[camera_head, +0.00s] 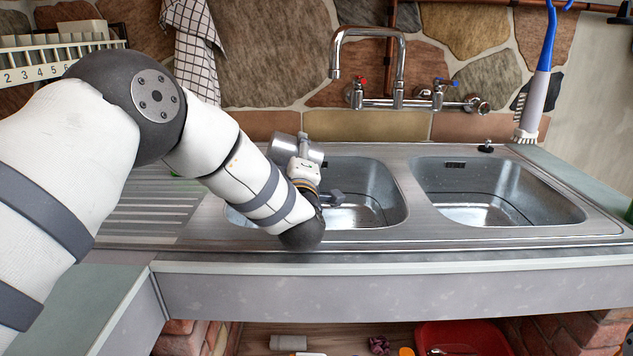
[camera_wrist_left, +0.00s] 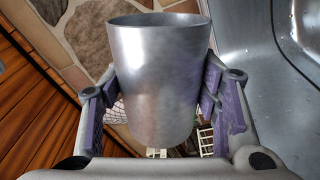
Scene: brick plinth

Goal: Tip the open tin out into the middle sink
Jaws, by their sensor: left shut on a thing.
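My left gripper (camera_wrist_left: 165,105) is shut on the silver metal tin (camera_wrist_left: 157,85), with a purple-padded finger on each side. The tin's rim is at the top of the left wrist view; its contents are hidden. In the head view a silver cylinder (camera_head: 282,149), apparently the tin, lies about sideways by the gripper (camera_head: 304,168), over the back left of a basin. Two basins show: one in the middle of the picture (camera_head: 378,190), partly hidden by my left arm, and one to its right (camera_head: 505,190). My right gripper is not in view.
A chrome tap (camera_head: 398,75) with red and blue handles stands behind the basins. A ribbed draining board (camera_head: 150,210) is to the left. A blue and white brush (camera_head: 538,85) hangs at the right. A red bowl (camera_head: 460,338) sits on the shelf below.

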